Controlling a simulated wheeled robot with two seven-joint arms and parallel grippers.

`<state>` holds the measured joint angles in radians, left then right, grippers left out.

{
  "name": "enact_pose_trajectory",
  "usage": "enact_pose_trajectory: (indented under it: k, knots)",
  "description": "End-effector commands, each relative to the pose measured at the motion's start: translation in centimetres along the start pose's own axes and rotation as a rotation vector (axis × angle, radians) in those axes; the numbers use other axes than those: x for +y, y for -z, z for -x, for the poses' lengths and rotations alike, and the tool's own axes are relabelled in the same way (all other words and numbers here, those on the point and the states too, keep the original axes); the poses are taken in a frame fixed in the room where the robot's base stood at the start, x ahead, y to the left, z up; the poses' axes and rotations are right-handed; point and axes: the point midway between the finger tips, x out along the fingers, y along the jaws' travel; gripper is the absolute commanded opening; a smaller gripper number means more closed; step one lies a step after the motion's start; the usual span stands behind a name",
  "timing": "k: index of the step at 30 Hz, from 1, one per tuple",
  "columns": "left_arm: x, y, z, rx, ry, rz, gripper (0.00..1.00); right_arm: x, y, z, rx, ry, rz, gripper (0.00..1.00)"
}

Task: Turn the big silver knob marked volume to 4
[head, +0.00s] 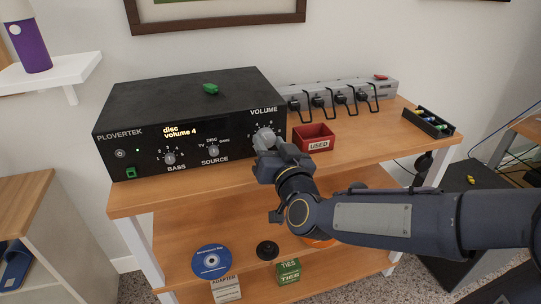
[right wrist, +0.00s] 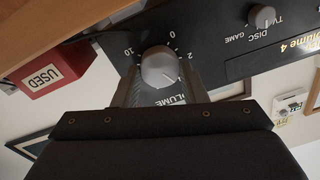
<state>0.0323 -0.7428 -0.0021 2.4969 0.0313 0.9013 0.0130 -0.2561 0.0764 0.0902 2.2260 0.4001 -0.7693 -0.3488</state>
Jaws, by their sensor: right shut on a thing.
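The black PLOVERTEK amplifier (head: 190,115) stands on the wooden shelf unit, its front facing me. Its display reads "disc" and "volume 4". The big silver volume knob (head: 263,137) is at the right end of the front panel, below the word VOLUME. My right gripper (head: 272,155) reaches it from the right and is shut on it. In the right wrist view the knob (right wrist: 161,66) sits between the two fingers, with scale numbers around it; the view is upside down and the fingers hide part of the scale. My left gripper is not in view.
The smaller bass knob (head: 170,158) and source knob (head: 214,150) are to the left. A red box marked USED (head: 314,138) stands close right of the amplifier. A power strip (head: 345,92) with black cables lies behind it. A green object (head: 211,89) lies on the amplifier.

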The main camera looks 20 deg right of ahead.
Motion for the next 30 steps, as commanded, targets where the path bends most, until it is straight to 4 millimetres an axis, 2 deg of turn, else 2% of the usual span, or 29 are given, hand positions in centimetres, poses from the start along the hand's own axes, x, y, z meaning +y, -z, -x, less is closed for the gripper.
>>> enact_pose_trajectory:
  k: [8, 9, 14, 23, 26, 30]
  knots:
    - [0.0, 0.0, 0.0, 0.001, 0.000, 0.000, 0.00, 0.0, 0.0, 0.0, -0.003, 0.000, -0.015, 0.16]
    - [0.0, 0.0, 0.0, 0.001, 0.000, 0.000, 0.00, 0.0, 0.0, 0.0, -0.003, 0.000, -0.015, 0.40]
    - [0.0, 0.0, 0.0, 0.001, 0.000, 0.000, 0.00, 0.0, 0.0, 0.0, -0.003, 0.000, -0.014, 0.60]
    - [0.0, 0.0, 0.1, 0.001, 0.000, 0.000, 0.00, 0.0, 0.0, 0.2, -0.002, 0.000, -0.013, 0.60]
    - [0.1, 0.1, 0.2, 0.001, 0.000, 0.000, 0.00, -0.1, 0.1, 1.1, -0.003, 0.001, -0.013, 0.60]
    - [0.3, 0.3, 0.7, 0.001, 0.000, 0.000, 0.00, -0.1, 0.2, 3.5, -0.001, 0.000, -0.014, 0.60]
